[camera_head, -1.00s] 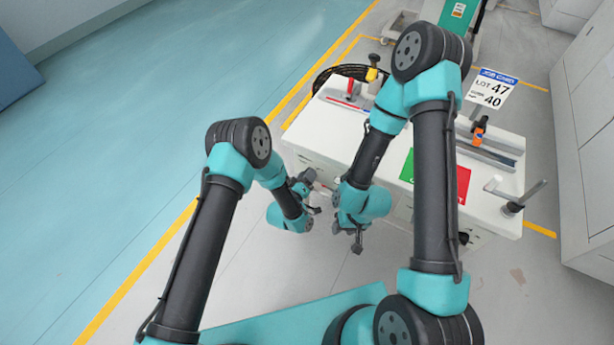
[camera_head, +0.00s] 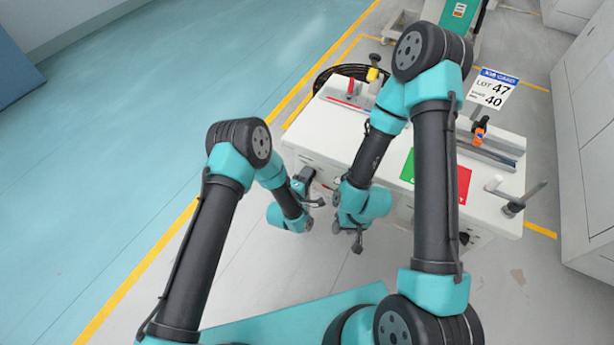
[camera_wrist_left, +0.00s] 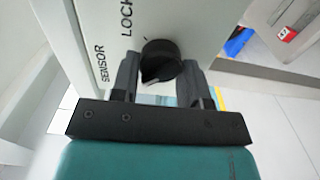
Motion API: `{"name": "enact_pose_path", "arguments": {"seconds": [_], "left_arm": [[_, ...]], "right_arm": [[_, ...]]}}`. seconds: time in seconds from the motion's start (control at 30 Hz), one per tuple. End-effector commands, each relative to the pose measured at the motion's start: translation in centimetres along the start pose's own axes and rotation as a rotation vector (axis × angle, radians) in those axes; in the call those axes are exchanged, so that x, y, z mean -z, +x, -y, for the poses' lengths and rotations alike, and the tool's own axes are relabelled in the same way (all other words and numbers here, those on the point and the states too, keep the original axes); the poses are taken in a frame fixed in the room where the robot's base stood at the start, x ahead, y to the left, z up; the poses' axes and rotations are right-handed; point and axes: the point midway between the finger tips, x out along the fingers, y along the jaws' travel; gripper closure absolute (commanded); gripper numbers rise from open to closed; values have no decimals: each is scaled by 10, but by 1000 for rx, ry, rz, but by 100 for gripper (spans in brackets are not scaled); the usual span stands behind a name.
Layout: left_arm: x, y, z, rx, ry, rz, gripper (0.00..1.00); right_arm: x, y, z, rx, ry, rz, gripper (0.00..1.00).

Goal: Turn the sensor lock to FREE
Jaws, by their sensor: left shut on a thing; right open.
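The sensor lock is a round black knob (camera_wrist_left: 161,60) on a white panel in the left wrist view, with the words SENSOR and LOCK printed beside it. The word FREE does not show. My left gripper (camera_wrist_left: 160,82) has one finger on each side of the knob and is shut on it. In the head view my left gripper (camera_head: 314,188) is at the front face of the white station (camera_head: 325,130); the knob cannot be made out there. My right gripper (camera_head: 346,236) is open and empty, low in front of the station.
The station top carries a green and red mat (camera_head: 462,183), a crank (camera_head: 515,204), an orange-topped part (camera_head: 479,133) and a job card (camera_head: 492,90). A black cable coil (camera_head: 345,72) lies at its back left. The left floor (camera_head: 130,150) is clear.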

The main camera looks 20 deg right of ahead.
Motion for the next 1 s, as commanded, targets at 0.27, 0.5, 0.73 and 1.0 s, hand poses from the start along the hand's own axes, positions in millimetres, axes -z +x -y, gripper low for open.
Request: {"name": "enact_pose_path", "arguments": {"seconds": [0.27, 0.5, 0.73, 1.0], "left_arm": [[0, 0, 0, 0, -14, -1, 82], [0, 0, 0, 0, -13, -1, 52], [0, 0, 0, 0, -12, 0, 33], [0, -2, 0, 1, -12, 0, 33]], "right_arm": [[0, 0, 0, 0, 0, 0, 57], [0, 0, 0, 0, 0, 0, 57], [0, 0, 0, 0, 0, 0, 57], [0, 0, 0, 0, 0, 0, 57]]}}
